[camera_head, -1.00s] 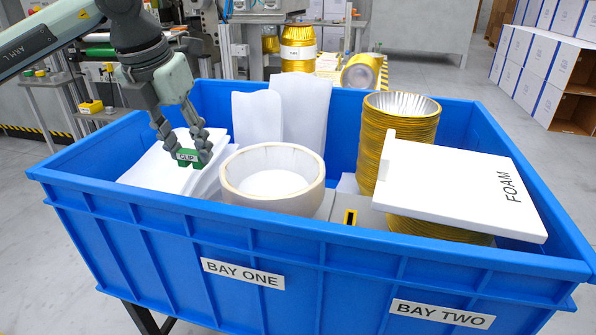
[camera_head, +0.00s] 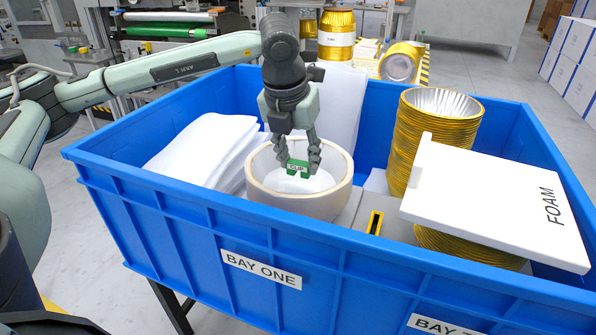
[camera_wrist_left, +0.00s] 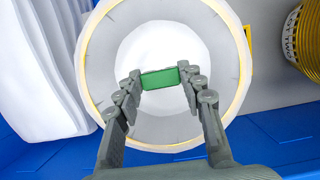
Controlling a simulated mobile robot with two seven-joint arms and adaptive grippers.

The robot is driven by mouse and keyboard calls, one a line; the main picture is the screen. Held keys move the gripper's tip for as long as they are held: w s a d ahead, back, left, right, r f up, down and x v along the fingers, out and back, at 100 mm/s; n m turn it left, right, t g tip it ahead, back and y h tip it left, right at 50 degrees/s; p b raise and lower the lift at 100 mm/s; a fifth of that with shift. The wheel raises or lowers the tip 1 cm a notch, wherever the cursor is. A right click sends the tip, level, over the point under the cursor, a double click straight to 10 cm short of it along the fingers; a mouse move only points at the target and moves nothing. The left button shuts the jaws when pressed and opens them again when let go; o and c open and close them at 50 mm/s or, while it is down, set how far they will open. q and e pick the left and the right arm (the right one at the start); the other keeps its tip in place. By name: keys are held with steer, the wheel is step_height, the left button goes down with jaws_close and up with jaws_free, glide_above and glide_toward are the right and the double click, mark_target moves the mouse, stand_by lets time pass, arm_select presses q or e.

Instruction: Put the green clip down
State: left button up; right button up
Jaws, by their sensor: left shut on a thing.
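My left gripper (camera_head: 299,165) is shut on the green clip (camera_head: 297,167), which bears the word CLIP. In the head view the clip shows in front of the open top of a round cream tub or ring (camera_head: 300,204). In the left wrist view the clip (camera_wrist_left: 160,78) sits between the fingertips of my left gripper (camera_wrist_left: 160,79), over the white inside of the round ring (camera_wrist_left: 235,80). I cannot tell how high the clip is above the ring's inside. My right gripper is not in view.
The blue crate (camera_head: 190,213) holds folded white sheets (camera_head: 205,150) at left and stacked gold foil cups (camera_head: 425,135) at right. A white FOAM board (camera_head: 490,205) lies tilted over more gold cups. A grey divider with a yellow-edged slot (camera_head: 375,223) stands between them.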

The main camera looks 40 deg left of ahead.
mark_target(297, 167)
arm_select(q)
steer(key=shift+f, duration=1.85)
steer(key=shift+f, duration=0.1)
steer(key=o, duration=0.8)
steer(key=v, duration=1.2)
steer(key=shift+s, duration=0.1)
